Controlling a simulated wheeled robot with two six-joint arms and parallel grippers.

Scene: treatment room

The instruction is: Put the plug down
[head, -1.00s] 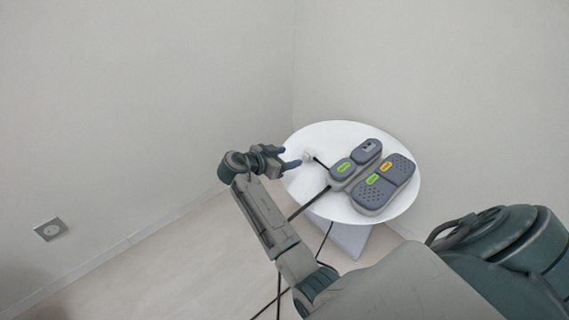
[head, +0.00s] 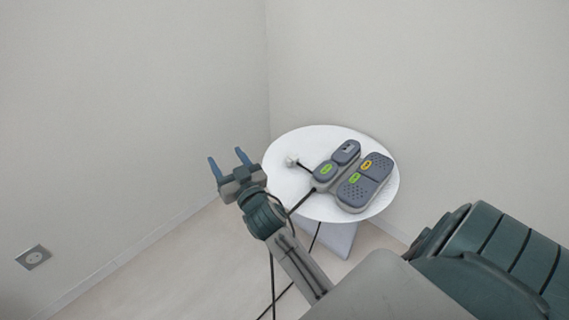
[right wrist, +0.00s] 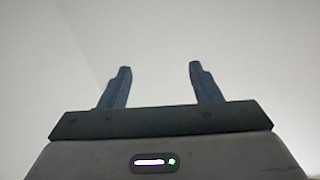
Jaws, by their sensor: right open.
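The white plug (head: 291,161) lies on the left part of the round white table (head: 381,203). A short black cable runs from it to the grey foot-pedal unit (head: 352,178). My right gripper (head: 229,159) is open and empty, with its blue fingers pointing up, to the left of the table and apart from the plug. In the right wrist view the two fingers (right wrist: 159,88) stand apart with only plain wall between them. My left gripper is not in view.
A wall socket (head: 33,257) is low on the left wall. Black cables (head: 272,285) hang from the table's left side to the floor. The floor (head: 160,275) left of the table is clear. Walls meet in a corner behind the table.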

